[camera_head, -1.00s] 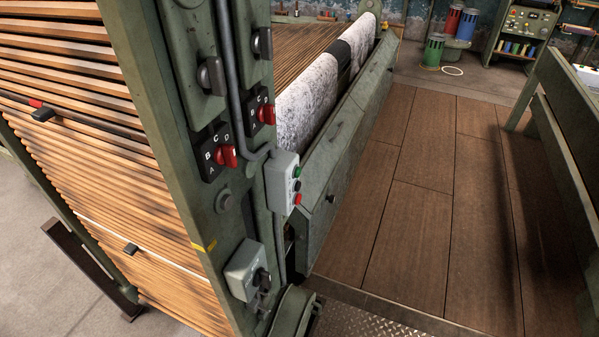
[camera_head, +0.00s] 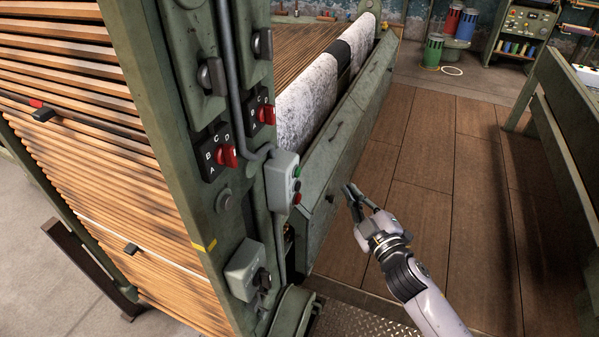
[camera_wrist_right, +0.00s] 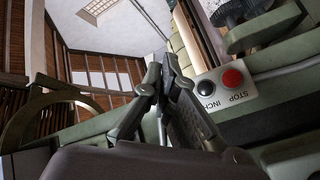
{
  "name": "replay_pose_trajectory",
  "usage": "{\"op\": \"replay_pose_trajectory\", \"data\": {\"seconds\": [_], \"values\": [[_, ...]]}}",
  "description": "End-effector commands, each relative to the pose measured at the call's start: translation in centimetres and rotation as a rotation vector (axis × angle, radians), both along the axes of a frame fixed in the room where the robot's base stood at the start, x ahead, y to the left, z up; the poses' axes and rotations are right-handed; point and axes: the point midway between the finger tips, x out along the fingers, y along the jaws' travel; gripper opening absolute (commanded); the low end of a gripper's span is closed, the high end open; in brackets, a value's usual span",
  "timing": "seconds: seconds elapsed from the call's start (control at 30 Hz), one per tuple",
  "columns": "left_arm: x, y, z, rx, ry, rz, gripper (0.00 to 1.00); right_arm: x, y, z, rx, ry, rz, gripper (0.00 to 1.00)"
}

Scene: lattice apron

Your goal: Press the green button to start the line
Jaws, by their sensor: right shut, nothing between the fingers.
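A small grey button box (camera_head: 282,182) is fixed to the green machine post. The green button (camera_head: 297,171) is at its top, with a black button and a red button (camera_head: 297,198) below. My right gripper (camera_head: 349,188) is to the right of the box, apart from it, with its fingers shut and empty. In the right wrist view, the shut fingers (camera_wrist_right: 162,66) are beside a panel with a red STOP button (camera_wrist_right: 232,78) and a black INCH button (camera_wrist_right: 205,88); no green button shows there. My left gripper is not in view.
Red rotary switches (camera_head: 227,156) and a lower grey switch box (camera_head: 243,270) are on the same post. A green beam (camera_head: 345,140) runs behind the button box. A green bench-like frame (camera_head: 565,130) stands at right. Open plank floor (camera_head: 420,215) lies between.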

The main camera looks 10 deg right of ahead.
Motion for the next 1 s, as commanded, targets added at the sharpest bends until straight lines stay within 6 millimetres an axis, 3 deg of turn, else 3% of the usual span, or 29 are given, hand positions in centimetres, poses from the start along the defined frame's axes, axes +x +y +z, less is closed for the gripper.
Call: {"op": "replay_pose_trajectory", "data": {"seconds": [0.1,0.53,1.0], "values": [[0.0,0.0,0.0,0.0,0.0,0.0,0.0,-0.1,0.2,0.9,-0.007,-0.019,0.005,0.0],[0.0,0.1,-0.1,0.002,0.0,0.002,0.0,0.3,0.7,0.8,-0.004,-0.018,0.005,0.0],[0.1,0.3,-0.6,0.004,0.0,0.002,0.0,3.7,5.7,0.8,-0.003,-0.018,0.005,0.0]]}}
